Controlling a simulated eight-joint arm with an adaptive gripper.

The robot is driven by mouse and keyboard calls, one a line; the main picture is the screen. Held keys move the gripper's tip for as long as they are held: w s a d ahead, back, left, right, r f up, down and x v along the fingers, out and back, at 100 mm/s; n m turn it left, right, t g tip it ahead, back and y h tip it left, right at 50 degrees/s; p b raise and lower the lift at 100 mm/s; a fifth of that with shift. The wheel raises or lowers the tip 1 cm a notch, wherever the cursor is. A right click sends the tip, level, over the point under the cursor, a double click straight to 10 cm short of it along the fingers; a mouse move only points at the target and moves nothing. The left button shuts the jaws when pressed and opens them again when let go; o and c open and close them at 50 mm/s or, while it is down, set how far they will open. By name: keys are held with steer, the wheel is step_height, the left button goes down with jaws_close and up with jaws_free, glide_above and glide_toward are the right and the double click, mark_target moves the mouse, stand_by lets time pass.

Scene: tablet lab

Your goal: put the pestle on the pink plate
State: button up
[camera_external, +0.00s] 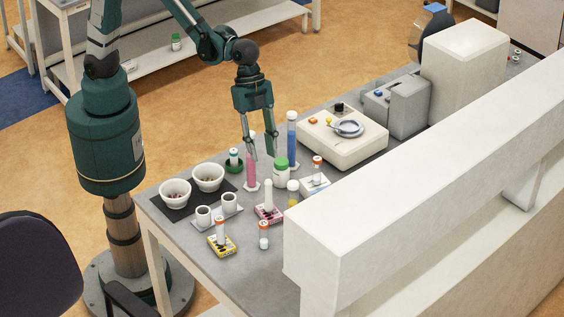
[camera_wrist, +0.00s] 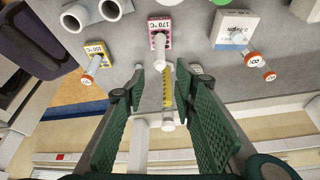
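A pink block marked 170 °C, apparently the pink plate (camera_external: 268,214), sits on the grey bench; it is at the top of the wrist view (camera_wrist: 160,24). A white rod, apparently the pestle (camera_external: 268,193), stands upright on it, its rounded end showing in the wrist view (camera_wrist: 159,63). My gripper (camera_external: 261,155) is above the bench, fingers pointing down, farther back than the pink plate. Its fingers are apart with nothing held between them in the wrist view (camera_wrist: 158,76). A yellow graduated cylinder (camera_wrist: 168,90) shows beyond the gap between the fingers.
Pink (camera_external: 251,174) and blue (camera_external: 291,140) cylinders and a green-capped bottle (camera_external: 281,166) stand near my fingers. A yellow block (camera_external: 222,246) with an orange-capped vial is in front. Two white bowls (camera_external: 208,178) are left. A white shelf (camera_external: 390,185) rises at right.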

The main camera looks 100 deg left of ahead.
steer(key=shift+a, duration=0.1)
steer(key=s+a+r+n+t+y, duration=0.1)
steer(key=s+a+r+n, duration=0.3)
steer(key=a, duration=0.5)
steer(key=s+a+r+n+t, duration=0.1)
steer(key=s+a+r, duration=0.35)
steer(key=a, duration=0.35)
steer(key=s+a+r+n+t+y, duration=0.1)
steer(key=s+a+r+n, duration=0.3)
steer(key=a, duration=0.5)
steer(key=s+a+r+n+t+y, duration=0.1)
steer(key=s+a+n+y, duration=0.1)
steer(key=s+a, duration=0.7)
steer(key=shift+r+n+t, duration=0.2)
steer(key=shift+n+t, duration=0.2)
steer(key=shift+n, duration=0.1)
steer(key=shift+a, duration=0.1)
step_height(320, 180, down, 11)
steer(key=b, duration=1.1)
